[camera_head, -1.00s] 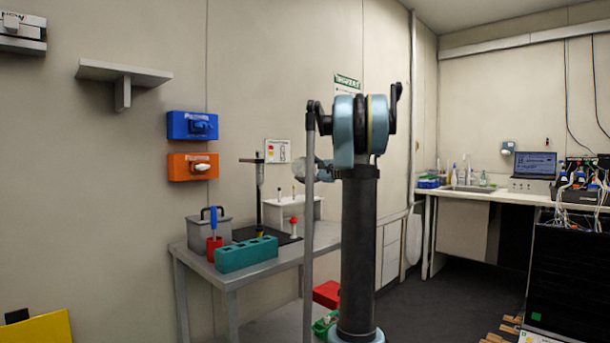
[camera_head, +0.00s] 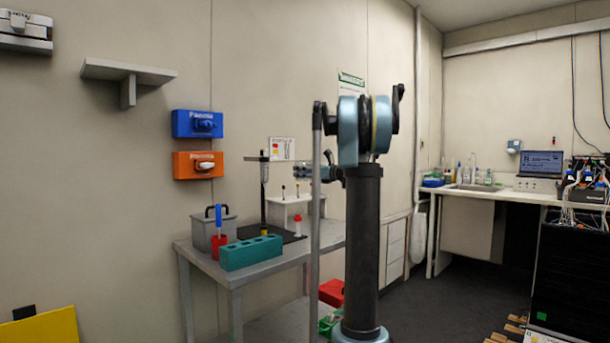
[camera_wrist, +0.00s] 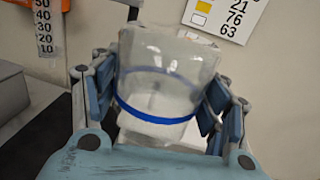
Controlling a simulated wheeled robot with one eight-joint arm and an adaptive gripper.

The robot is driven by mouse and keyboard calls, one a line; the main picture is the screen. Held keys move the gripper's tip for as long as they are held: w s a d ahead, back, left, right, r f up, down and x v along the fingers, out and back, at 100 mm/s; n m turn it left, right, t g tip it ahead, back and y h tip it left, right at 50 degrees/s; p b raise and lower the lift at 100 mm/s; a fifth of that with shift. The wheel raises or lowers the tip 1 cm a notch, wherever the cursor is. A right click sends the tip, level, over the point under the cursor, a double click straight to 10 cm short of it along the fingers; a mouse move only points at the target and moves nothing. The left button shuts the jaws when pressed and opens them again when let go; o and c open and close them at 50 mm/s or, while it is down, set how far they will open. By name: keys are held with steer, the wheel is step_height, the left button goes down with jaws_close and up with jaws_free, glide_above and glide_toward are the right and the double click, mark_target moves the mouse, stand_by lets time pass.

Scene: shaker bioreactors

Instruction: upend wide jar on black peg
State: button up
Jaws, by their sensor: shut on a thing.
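A clear wide jar (camera_wrist: 165,75) with a blue band near its lower end in the picture fills the middle of the wrist view. My gripper (camera_wrist: 160,98) is shut on it, with blue-grey finger links on both sides. In the head view my gripper (camera_head: 305,173) is above the bench's rear right part, partly behind my own arm; the jar cannot be made out there. A white stand (camera_head: 292,207) below it carries small upright pegs, including dark ones (camera_head: 284,191). I cannot tell which is the black peg; none shows clearly in the wrist view.
A grey bench (camera_head: 250,270) holds a teal block with holes (camera_head: 250,254), a grey box (camera_head: 201,232), a red holder (camera_head: 218,246) and a red-topped item (camera_head: 298,220). A tall black pole stand (camera_head: 263,195) with a clear graduated tube (camera_wrist: 43,28) rises close left of my gripper.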

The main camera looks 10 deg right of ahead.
steer(key=shift+w+d+f+x, duration=0.2)
steer(key=shift+f+x, duration=0.05)
steer(key=shift+x, duration=2.05)
steer(key=shift+w+d+f+x, duration=0.15)
steer(key=shift+d+f+x, duration=0.1)
steer(key=shift+x, duration=2.1)
steer(key=shift+w+d+f+x, duration=0.2)
steer(key=shift+f+x, duration=0.1)
steer(key=shift+x, duration=2)
steer(key=shift+w+a+f, duration=0.1)
steer(key=shift+a+f, duration=0.05)
steer(key=shift+f, duration=4.4)
steer(key=o, duration=1.4)
steer(key=shift+c, duration=0.2)
steer(key=shift+m, duration=0.3)
